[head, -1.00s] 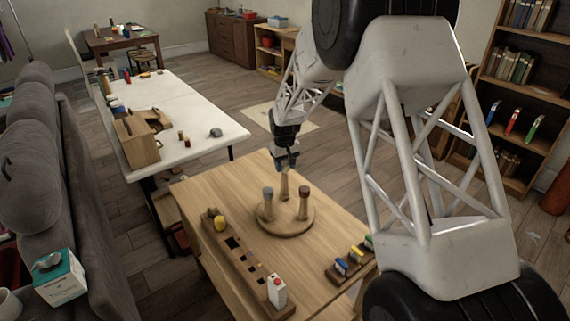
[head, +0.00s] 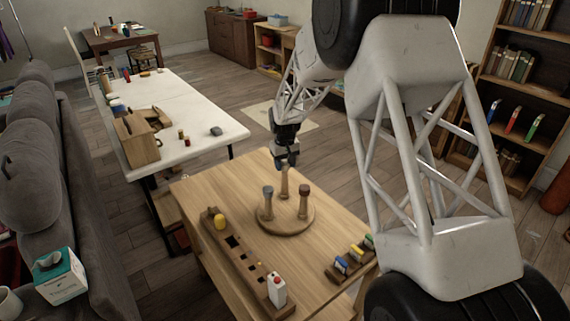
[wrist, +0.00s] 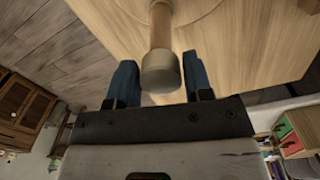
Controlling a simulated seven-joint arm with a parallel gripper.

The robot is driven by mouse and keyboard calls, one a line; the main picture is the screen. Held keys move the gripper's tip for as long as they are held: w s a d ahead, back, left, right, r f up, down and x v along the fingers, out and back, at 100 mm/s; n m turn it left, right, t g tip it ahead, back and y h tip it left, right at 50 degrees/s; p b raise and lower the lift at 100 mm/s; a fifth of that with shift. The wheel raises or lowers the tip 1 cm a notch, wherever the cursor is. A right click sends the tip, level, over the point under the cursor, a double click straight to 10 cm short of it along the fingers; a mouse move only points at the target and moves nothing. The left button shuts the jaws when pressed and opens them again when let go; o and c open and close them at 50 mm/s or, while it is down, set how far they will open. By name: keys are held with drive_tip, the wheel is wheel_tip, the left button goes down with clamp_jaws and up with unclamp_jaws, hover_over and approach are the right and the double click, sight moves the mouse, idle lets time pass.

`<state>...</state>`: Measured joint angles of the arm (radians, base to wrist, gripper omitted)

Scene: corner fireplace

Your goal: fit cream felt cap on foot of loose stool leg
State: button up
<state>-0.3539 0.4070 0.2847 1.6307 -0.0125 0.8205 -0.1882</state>
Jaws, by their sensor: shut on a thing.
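A round wooden stool seat (head: 270,227) lies on the wooden table with three legs standing up from it. The rear leg (head: 284,186) stands under my gripper (head: 287,163); the front-left leg (head: 267,204) has a grey top and the front-right leg (head: 303,207) a brown one. In the wrist view, a cream-grey cap (wrist: 161,73) is at the end of the wooden leg (wrist: 160,25), between my blue fingers, which are shut on its sides. The cap appears in line with the leg and against its end. Whether it is fully seated cannot be told.
A small rack of coloured items (head: 350,259) is at the table's right edge. A white table (head: 190,97) stands behind.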

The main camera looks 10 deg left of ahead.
drive_tip(key=shift+f, duration=1.45)
idle(1.5)
drive_tip(key=o, duration=0.9)
wheel_tip(320, 180, up, 7)
drive_tip(key=shift+r, duration=0.4)
